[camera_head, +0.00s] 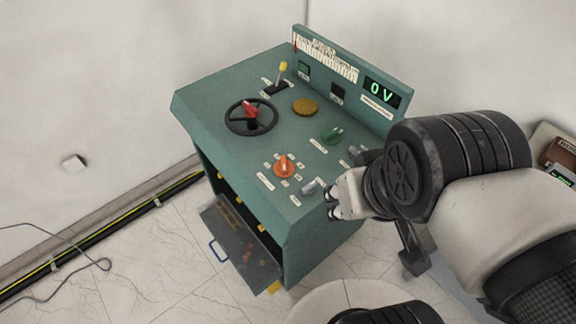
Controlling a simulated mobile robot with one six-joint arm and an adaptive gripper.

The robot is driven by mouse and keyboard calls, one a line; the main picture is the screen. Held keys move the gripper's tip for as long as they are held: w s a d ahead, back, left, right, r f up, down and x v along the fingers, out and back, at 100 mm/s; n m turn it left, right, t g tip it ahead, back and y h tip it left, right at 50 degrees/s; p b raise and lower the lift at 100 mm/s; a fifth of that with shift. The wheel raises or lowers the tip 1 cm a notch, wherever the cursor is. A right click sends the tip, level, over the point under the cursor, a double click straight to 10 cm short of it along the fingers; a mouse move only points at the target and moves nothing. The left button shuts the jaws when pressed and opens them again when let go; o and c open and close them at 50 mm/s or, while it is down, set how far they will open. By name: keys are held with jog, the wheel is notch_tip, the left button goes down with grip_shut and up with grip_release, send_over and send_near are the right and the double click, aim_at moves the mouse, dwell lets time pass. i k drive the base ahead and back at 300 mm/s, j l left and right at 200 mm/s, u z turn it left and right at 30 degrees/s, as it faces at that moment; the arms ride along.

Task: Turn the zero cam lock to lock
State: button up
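A teal control console (235,88) stands in the middle of the head view, with several knobs on its sloped top. A small silver lock-like knob (308,188) sits near the front right edge of the top. Another small silver part (356,151) lies further back by the right edge, partly behind my arm. I cannot read the labels, so I cannot tell which one is the zero cam lock. My gripper (332,204) is just right of the front silver knob, at the console's right edge. Its fingers are too small to tell whether they are open or shut.
The top also bears an orange knob (284,167), a green knob (332,135), a black handwheel (236,128) with a red centre, a yellow-tipped lever (283,70) and a brass disc (305,106). A display (382,91) reads 0 V. A lower door (240,245) hangs open.

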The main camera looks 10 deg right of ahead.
aim_at(356, 153)
jog(key=j+z, duration=0.15)
jog(key=z, duration=0.25)
jog(key=i+j+z, duration=0.1)
jog(key=z, duration=0.3)
jog(key=j, duration=0.05)
